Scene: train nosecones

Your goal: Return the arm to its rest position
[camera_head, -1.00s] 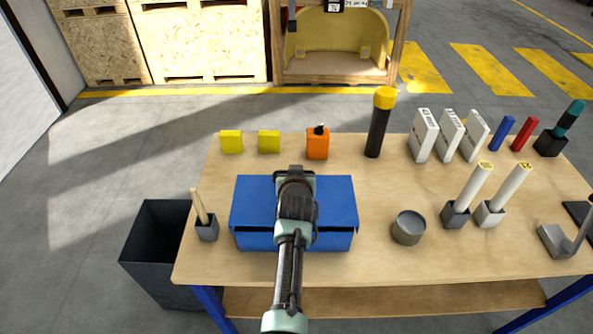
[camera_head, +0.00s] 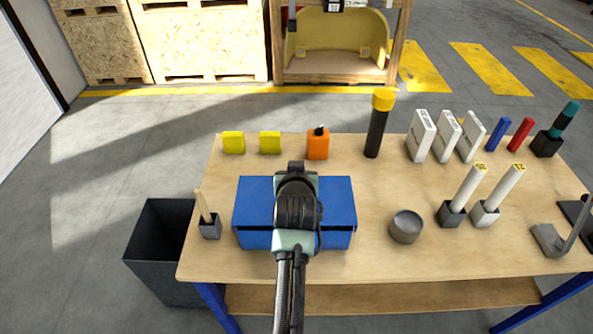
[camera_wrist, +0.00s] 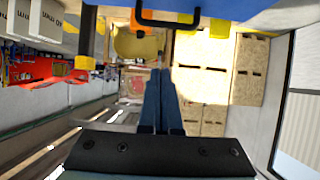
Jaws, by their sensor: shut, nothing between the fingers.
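My gripper (camera_wrist: 160,72) shows in the wrist view with its two dark blue fingers together and nothing between them. In the head view my arm reaches in from the bottom edge and its end overlaps the blue box (camera_head: 340,205) on the table. The fingers are hidden there behind my wrist. In the wrist view a blue surface with a black handle (camera_wrist: 168,20) lies at the top edge, apart from the fingertips.
The wooden table (camera_head: 375,255) also bears a grey round tin (camera_head: 406,227), a black cylinder with yellow cap (camera_head: 377,125), an orange container (camera_head: 317,145), two yellow blocks and several white boxes. A dark bin (camera_head: 160,250) stands left of the table.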

